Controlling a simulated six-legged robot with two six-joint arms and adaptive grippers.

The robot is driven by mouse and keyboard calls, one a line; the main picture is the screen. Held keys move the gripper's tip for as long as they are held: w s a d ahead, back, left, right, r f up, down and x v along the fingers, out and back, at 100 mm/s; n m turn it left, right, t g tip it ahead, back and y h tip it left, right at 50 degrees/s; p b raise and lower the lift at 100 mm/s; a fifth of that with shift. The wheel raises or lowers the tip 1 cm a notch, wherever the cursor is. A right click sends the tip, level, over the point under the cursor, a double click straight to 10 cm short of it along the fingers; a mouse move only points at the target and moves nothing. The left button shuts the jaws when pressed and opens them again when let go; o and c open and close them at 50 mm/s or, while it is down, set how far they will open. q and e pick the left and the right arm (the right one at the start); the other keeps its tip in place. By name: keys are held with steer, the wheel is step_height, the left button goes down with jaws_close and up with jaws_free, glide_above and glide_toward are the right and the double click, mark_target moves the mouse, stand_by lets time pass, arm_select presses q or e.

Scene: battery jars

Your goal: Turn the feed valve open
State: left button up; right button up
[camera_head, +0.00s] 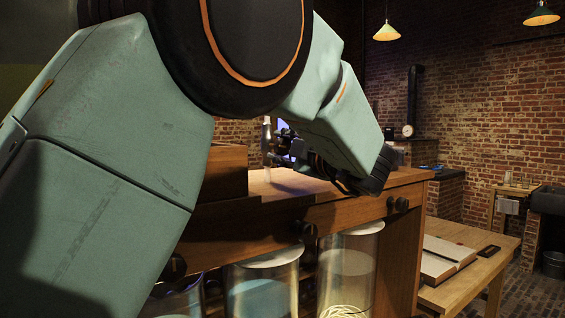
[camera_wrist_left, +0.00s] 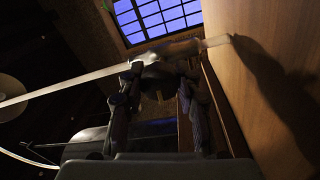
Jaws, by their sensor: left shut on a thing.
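The feed valve (camera_wrist_left: 165,52) shows in the left wrist view as a small dark and metallic body with a pale tube running left and a short pale stem meeting the wooden surface on the right. In the head view a pale upright pipe (camera_head: 267,138) stands on the wooden bench top. My left gripper (camera_head: 284,145) is small and partly hidden beside this pipe, under my own arm. In the left wrist view its two fingers (camera_wrist_left: 158,85) rise on either side of the valve and are shut on it. The handle's exact angle is hard to see. My right gripper is not in view.
The wooden bench (camera_head: 330,197) has dark knobs (camera_head: 397,203) on its front. Glass jars (camera_head: 262,290) and (camera_head: 350,262), another jar, stand below it. My left arm covers much of the head view.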

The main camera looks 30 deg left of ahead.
arm_select(q)
steer(key=shift+n+b, duration=0.8)
steer(key=shift+n, duration=0.1)
steer(key=shift+r, duration=0.15)
steer(key=o, duration=1.2)
steer(key=shift+w+a, duration=0.1)
